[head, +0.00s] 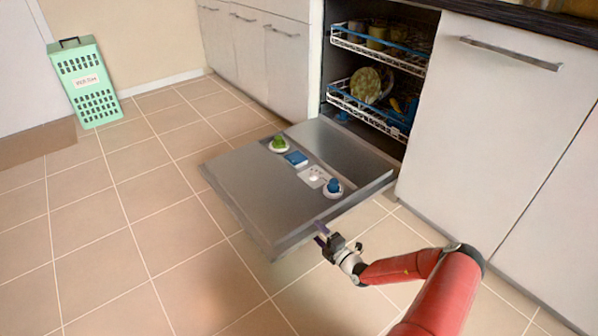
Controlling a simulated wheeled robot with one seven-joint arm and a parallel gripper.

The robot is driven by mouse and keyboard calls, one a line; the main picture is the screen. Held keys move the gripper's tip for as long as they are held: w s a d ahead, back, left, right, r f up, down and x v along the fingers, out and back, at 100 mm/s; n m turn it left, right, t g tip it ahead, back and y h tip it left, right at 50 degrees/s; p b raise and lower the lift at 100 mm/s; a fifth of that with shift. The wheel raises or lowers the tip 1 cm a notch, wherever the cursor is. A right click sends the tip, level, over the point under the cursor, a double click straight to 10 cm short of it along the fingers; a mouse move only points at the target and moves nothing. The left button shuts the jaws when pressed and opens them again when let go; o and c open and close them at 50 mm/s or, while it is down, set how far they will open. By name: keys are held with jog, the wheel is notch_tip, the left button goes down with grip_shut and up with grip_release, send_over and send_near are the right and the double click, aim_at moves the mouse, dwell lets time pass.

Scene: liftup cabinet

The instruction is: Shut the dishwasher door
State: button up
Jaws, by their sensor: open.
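The dishwasher door (250,195) is folded down and lies open, roughly level, above the tiled floor. Its inner side faces up and carries a green-topped cap, a blue piece and a blue-topped cap. The dishwasher (324,70) stands open behind it, with two racks of dishes inside. My gripper (322,233) is open at the near right edge of the door, close to its side. Whether the fingers touch the door or reach under its edge, I cannot tell.
White cabinets stand left (260,50) and right (490,120) of the dishwasher. A green basket (88,85) stands by the far left wall. The tiled floor (110,240) in front and to the left is clear.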

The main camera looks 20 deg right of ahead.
jog(key=shift+r+p, duration=0.75)
jog(key=shift+r, duration=0.3)
jog(key=w+d+r+m+p, duration=0.1)
jog(key=d+r+m+p, duration=0.2)
jog(key=r, duration=0.7)
jog(key=w+d+r+m+p, duration=0.1)
jog(key=r+m+p, duration=0.1)
jog(key=r+p, duration=0.6)
jog(key=w+d+r+m+b, duration=0.1)
jog(key=d+r+m, duration=0.1)
jog(key=d+r, duration=0.3)
jog(key=w+d+r+m+b, duration=0.1)
jog(key=d+r, duration=0.5)
jog(key=r, duration=0.6)
jog(key=shift+w+m, duration=0.75)
jog(key=shift+m, duration=0.15)
jog(key=shift+f, duration=0.2)
jog(key=shift+s+a+f, duration=0.15)
jog(key=shift+a+f, duration=0.1)
jog(key=shift+a, duration=0.05)
